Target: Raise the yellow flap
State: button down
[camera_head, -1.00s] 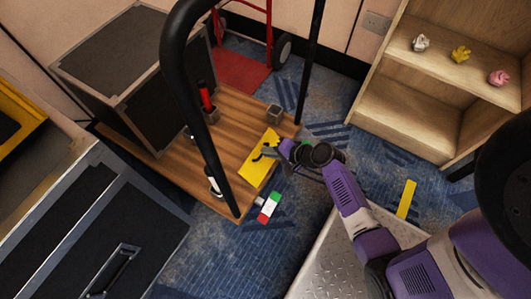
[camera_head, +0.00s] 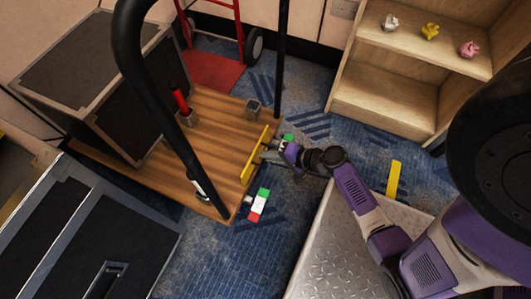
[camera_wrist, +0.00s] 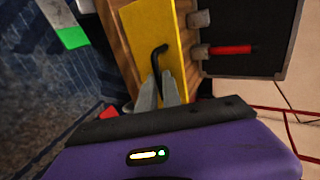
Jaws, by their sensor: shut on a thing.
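The yellow flap (camera_head: 254,157) is at the right edge of the wooden cart deck (camera_head: 215,150). It shows as a narrow strip in the head view and looks tilted up steeply. In the wrist view the flap (camera_wrist: 145,25) fills the top middle, with a thin black bent handle (camera_wrist: 156,62) on its face. My gripper (camera_head: 268,150) is on the right side of the flap. In the wrist view my gripper's fingertips (camera_wrist: 160,88) are closed at the lower end of the handle. The exact contact is partly hidden.
A black cart post (camera_head: 165,120) rises in front of the deck. Two small holders (camera_head: 253,107), one with a red-handled tool (camera_head: 179,98), stand on it. A green-white-red block (camera_head: 259,204) is beside the deck. A wooden shelf (camera_head: 385,105) is at upper right.

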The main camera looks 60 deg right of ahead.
jog(key=shift+s+a+f, duration=0.15)
jog(key=shift+s+f, duration=0.9)
jog(key=shift+s, duration=0.05)
jog(key=c, duration=1.5)
grip_release()
jog(key=p+v, duration=0.1)
jog(key=v, duration=0.3)
jog(key=p+v, duration=0.2)
jog(key=v, duration=0.1)
jog(key=shift+s+r, duration=0.1)
jog(key=shift+r, duration=0.45)
